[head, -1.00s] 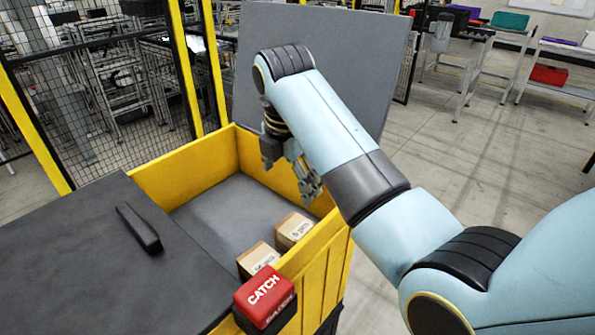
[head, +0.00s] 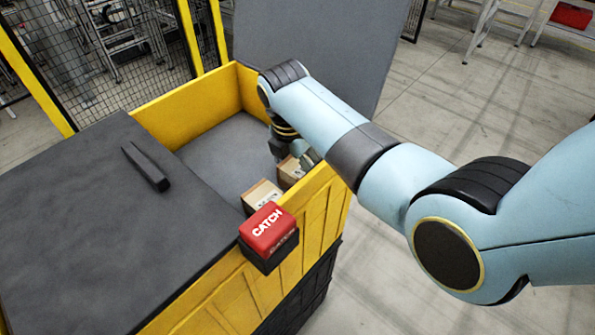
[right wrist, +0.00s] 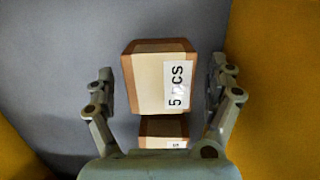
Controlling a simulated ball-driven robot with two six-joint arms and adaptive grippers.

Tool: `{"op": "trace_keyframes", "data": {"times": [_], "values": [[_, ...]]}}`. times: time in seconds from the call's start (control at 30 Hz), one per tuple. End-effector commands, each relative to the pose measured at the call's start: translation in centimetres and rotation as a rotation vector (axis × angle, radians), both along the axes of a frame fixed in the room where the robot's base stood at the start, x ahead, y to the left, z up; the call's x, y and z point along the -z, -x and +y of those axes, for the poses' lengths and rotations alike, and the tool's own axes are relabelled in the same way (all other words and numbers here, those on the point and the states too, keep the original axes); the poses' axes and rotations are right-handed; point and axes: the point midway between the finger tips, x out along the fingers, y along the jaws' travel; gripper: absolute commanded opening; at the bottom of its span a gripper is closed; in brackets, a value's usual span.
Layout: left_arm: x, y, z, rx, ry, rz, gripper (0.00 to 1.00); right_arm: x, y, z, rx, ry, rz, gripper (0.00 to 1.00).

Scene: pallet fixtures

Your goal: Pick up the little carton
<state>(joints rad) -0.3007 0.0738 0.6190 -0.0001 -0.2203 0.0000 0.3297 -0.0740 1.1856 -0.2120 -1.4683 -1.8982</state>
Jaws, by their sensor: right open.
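Two small cartons stand on the grey floor of a yellow-walled bin. In the head view, one carton (head: 290,171) is partly hidden by my right gripper (head: 296,158), and the other carton (head: 261,195) stands closer to the red CATCH block. In the right wrist view, a carton (right wrist: 160,80) labelled "5 PCS" lies between the spread fingers of my right gripper (right wrist: 167,85), with gaps on both sides. The other carton (right wrist: 162,130) shows just below it, partly covered. My right gripper is open and holds nothing. My left gripper is not in view.
The yellow bin wall (head: 190,103) rises close around the cartons. A red CATCH block (head: 268,229) sits on its near edge. A dark lid (head: 80,230) with a handle (head: 146,166) covers the left part. A grey panel (head: 300,40) stands upright behind.

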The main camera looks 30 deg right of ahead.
Motion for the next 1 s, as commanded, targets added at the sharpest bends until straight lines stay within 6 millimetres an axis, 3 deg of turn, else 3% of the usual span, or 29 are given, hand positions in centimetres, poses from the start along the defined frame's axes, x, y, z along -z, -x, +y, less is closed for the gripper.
{"op": "trace_keyframes", "data": {"times": [0.2, 0.7, 1.0], "values": [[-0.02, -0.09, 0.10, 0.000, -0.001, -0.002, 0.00, 0.02, -0.04, -0.01, 0.001, 0.000, -0.001, 0.86], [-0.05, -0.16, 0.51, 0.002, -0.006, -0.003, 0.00, -0.03, -0.06, -0.01, 0.001, 0.000, -0.001, 0.23], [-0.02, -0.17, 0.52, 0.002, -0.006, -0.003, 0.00, -0.41, -0.08, 0.00, 0.001, 0.001, -0.001, 0.23]]}}
